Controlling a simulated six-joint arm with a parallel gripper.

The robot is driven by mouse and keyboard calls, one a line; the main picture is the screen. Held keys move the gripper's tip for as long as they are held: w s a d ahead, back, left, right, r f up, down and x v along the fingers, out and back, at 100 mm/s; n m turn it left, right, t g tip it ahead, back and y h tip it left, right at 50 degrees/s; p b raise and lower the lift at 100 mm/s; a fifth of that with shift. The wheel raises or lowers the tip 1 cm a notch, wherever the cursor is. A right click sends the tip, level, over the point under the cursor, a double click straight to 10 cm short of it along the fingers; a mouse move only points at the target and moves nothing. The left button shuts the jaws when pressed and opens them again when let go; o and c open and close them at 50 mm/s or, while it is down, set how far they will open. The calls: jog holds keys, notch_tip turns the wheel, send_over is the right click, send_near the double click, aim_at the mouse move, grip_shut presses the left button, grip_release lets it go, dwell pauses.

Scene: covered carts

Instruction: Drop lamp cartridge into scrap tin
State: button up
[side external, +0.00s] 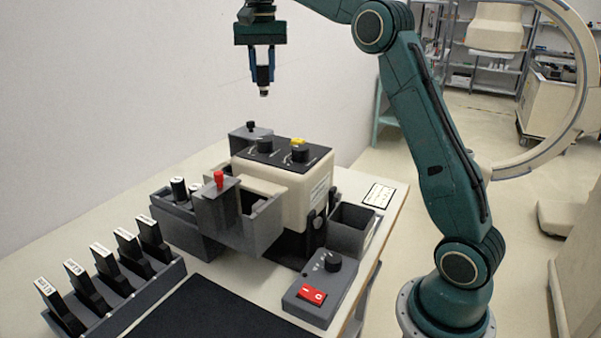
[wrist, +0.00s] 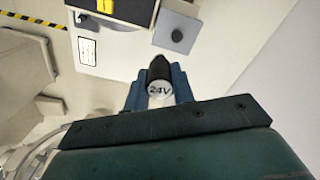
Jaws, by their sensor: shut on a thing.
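My gripper (side external: 263,78) is high above the back of the table, pointing down, well clear of everything below. It is shut on the lamp cartridge (side external: 264,91), a small dark piece with a pale band near its lower end. In the wrist view the cartridge (wrist: 160,90) sits between the blue fingers, with a white round face marked "24V" and a dark tapered end. An open dark grey square box (side external: 352,229), which looks like the scrap tin, stands right of the cream housing. I cannot see into its bottom.
The cream housing (side external: 284,190) with black knobs fills the table's middle. Grey bins (side external: 262,222) with a red-topped post and dark cylinders (side external: 179,187) adjoin it. A rack of labelled black pieces (side external: 125,290), a dark mat (side external: 215,312) and a red-switch box (side external: 320,288) lie in front.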

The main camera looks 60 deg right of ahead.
jog(key=s+d+f+n, duration=0.2)
jog(key=s+d+f, duration=0.2)
jog(key=s+d, duration=0.35)
jog(key=s+d+f+n, duration=0.1)
jog(key=s+d+f, duration=0.3)
jog(key=s+d, duration=0.35)
jog(key=s+a+f+m, duration=0.2)
jog(key=s+a, duration=0.3)
jog(key=a, duration=0.4)
jog(key=s+a+f+m, duration=0.2)
jog(key=s+a, duration=0.3)
jog(key=a, duration=0.5)
jog(key=shift+s+f+m, duration=0.25)
jog(key=shift+f+m, duration=0.05)
jog(key=shift+f, duration=0.1)
jog(key=shift+f, duration=0.1)
jog(key=shift+f, duration=2.9)
